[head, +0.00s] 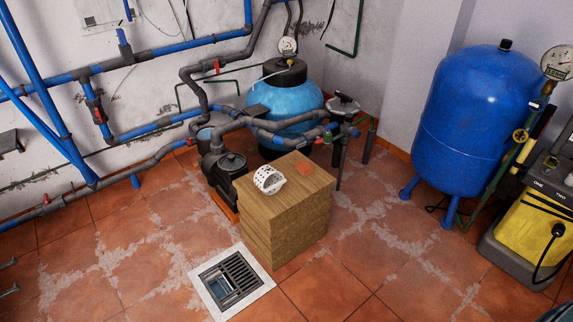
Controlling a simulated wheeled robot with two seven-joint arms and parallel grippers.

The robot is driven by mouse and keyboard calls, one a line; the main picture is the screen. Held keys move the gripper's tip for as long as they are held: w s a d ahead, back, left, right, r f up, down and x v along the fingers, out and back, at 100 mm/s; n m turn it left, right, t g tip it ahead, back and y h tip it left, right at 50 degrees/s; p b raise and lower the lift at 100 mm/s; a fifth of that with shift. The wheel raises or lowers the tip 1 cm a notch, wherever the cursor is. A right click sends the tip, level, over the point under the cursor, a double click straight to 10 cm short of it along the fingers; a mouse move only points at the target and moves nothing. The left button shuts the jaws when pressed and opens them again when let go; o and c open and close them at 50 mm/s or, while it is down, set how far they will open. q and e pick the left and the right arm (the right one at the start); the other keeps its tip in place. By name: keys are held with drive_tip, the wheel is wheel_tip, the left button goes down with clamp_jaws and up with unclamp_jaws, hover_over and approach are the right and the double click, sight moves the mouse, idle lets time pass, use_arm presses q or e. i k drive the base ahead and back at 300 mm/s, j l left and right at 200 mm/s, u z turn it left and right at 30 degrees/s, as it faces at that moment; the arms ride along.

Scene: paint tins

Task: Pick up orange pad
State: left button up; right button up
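The orange pad (304,169) is a small, flat, orange-red piece. It lies on the top of a wooden block stand (295,192), toward its back. A white perforated basket (269,180) lies on the same top, to the left of the pad and apart from it. At the left edge, two grey fingertips of what looks like my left gripper (9,277) show with a gap between them. They are far from the pad, and the rest of that gripper is cut off. My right gripper is not in view.
A floor drain (232,282) lies in front of the stand. A dark pump (226,172) and pipes stand close behind it. A light-blue tank (285,100) is at the back; a dark-blue tank (470,120) and yellow machine (535,235) stand right. Tiled floor in front is open.

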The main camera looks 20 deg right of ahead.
sight(303, 167)
drive_tip(key=i+l+u, duration=0.15)
drive_tip(key=l, duration=0.35)
drive_tip(key=l+u, duration=0.2)
drive_tip(key=l, duration=0.3)
drive_tip(key=i+l+u, duration=0.15)
drive_tip(key=l, duration=0.4)
drive_tip(key=i+l+u, duration=0.1)
drive_tip(key=l, duration=1.6)
drive_tip(key=i+l+u, duration=0.1)
drive_tip(key=l, duration=1.65)
